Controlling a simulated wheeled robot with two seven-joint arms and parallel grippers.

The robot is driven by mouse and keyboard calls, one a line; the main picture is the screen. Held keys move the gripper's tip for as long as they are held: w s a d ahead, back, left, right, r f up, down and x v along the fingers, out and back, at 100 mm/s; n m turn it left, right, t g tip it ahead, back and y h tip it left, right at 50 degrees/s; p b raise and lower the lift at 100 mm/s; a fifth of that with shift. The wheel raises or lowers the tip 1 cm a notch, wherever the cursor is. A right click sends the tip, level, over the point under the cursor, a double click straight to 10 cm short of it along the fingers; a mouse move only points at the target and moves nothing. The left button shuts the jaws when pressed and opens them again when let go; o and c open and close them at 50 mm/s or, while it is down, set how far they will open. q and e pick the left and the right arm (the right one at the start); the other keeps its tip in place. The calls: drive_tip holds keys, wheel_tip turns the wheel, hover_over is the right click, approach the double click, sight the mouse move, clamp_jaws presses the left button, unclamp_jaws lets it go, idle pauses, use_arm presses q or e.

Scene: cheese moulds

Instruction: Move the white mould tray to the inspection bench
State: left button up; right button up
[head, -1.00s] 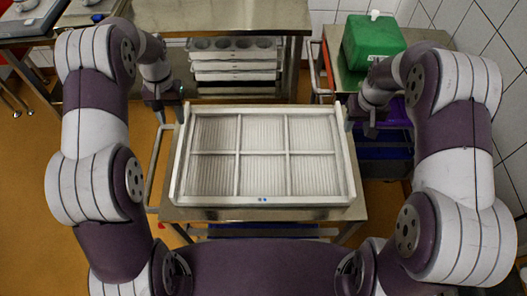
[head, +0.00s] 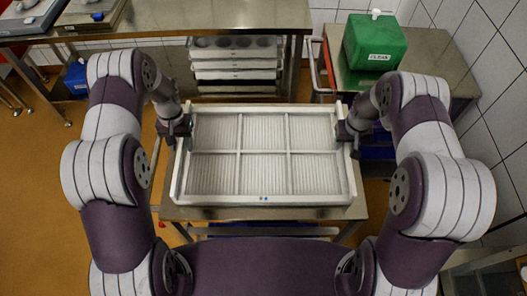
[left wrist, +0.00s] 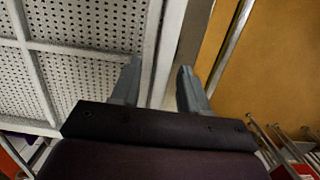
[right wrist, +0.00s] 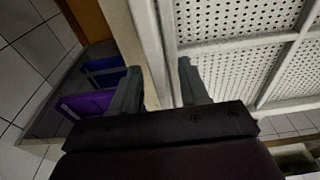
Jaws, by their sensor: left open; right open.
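The white mould tray (head: 264,200), a shallow rectangular frame with six ribbed or perforated compartments, lies flat on a steel table (head: 200,213) in front of me. The compartments look empty. My left gripper (head: 181,138) is open at the tray's left side wall; in the left wrist view its fingers (left wrist: 158,85) stand on either side of the tray's wall (left wrist: 168,45). My right gripper (head: 347,140) is open at the right side wall; in the right wrist view its fingers (right wrist: 158,88) straddle that wall (right wrist: 148,45). I cannot tell whether the fingers touch it. No bench is marked as the inspection bench.
A long steel bench (head: 215,14) runs along the back left, with a rack of stacked trays (head: 235,63) beneath it. A green labelled container (head: 375,42) stands on a steel surface (head: 440,62) at back right. Tiled wall is close on the right; orange floor is open at left.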

use_arm(q)
clamp_jaws()
use_arm(e)
clamp_jaws()
idle(1.2)
